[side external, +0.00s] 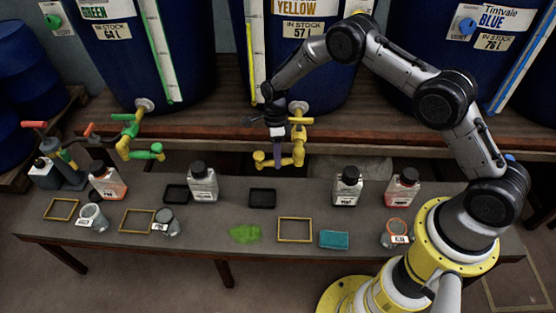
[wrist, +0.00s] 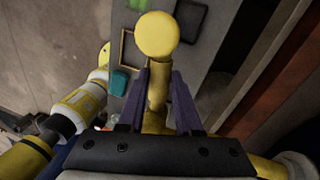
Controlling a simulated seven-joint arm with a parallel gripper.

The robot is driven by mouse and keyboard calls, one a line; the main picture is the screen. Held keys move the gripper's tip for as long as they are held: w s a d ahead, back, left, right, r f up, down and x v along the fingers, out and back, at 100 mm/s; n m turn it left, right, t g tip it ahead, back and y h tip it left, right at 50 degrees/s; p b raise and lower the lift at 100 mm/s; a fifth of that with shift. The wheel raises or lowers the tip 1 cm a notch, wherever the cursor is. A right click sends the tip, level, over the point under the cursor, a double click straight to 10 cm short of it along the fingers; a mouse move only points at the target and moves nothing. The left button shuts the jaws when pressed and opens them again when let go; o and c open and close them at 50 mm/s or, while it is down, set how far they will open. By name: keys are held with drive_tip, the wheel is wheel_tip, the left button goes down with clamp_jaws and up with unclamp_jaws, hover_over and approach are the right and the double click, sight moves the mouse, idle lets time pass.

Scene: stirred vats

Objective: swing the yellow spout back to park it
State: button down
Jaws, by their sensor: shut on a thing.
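The yellow spout (side external: 262,160) hangs under the tap of the middle vat, labelled YELLOW, and reaches out to the left over the back edge of the bench. My gripper (side external: 288,157) points down at the spout, its purple fingers around it. In the wrist view the spout (wrist: 157,38) runs between the two purple fingers of my gripper (wrist: 160,85), with its round yellow end beyond the tips. The fingers are shut on the pipe. The exact contact is partly hidden in the side view. The yellow tap (side external: 300,121) sits just above, close to my gripper.
Below on the bench (side external: 190,250) are a black tray (side external: 262,198), a yellow frame (side external: 294,230), a green spill (side external: 245,233) and a teal sponge (side external: 334,239). Several bottles stand along the bench. The green spout (side external: 140,152) is to the left. The wooden vat shelf (side external: 210,125) is behind.

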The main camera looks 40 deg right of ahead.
drive_tip(key=shift+w+d+m, duration=0.4)
drive_tip(key=shift+d+m, duration=0.1)
drive_tip(key=shift+m, duration=0.5)
drive_tip(key=c, duration=0.6)
unclamp_jaws()
wheel_tip(320, 180, up, 14)
drive_tip(key=w+d, duration=0.2)
drive_tip(key=shift+f, duration=0.2)
